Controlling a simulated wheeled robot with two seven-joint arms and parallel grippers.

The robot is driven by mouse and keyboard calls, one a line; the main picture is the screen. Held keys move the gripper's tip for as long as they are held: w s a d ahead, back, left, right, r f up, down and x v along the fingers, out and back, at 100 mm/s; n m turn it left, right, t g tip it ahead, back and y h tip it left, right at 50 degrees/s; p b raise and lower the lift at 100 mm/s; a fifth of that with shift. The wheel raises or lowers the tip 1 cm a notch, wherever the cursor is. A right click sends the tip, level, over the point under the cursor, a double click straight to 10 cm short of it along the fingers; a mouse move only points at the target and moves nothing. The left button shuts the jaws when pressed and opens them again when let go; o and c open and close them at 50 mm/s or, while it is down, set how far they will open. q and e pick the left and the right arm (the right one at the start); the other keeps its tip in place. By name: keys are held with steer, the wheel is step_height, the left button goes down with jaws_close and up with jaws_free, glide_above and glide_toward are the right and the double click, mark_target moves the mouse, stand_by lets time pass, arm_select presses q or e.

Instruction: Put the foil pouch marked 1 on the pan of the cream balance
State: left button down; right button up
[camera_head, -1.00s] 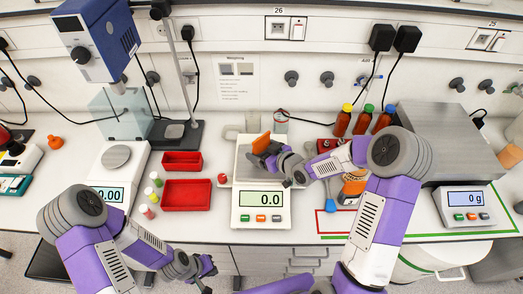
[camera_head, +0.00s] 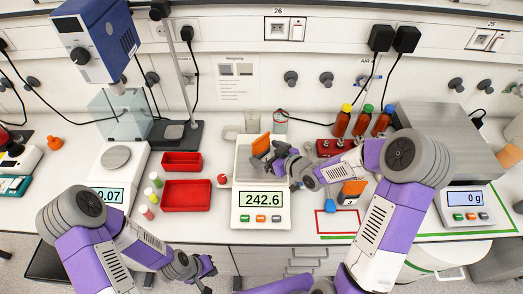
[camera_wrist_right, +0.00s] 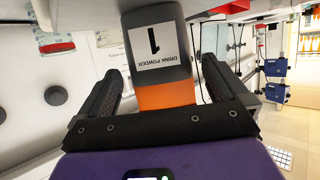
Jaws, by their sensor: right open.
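The foil pouch marked 1 (camera_head: 262,143) stands at the pan of the cream balance (camera_head: 241,218), whose display reads 242.6. In the right wrist view the pouch (camera_wrist_right: 158,62) shows a grey and orange face and a white label with a 1, upside down. My right gripper (camera_head: 266,158) is open, with its fingers on either side of the pouch and gaps visible beside it. The gripper partly hides the pouch and pan in the head view. My left gripper (camera_head: 203,272) is low at the front, away from the balance; its jaws are unclear.
Another orange pouch (camera_head: 352,190) stands right of the balance, partly behind my right arm. Red trays (camera_head: 186,209) and small vials lie to the left. A red outlined area (camera_head: 338,231) is at right. Several capped bottles (camera_head: 362,122) stand behind.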

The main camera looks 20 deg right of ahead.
steer(key=v, duration=0.8)
steer(key=shift+s+d+p, duration=0.2)
steer(key=shift+s+p, duration=0.1)
steer(key=shift+p, duration=0.15)
steer(key=shift+r, duration=0.15)
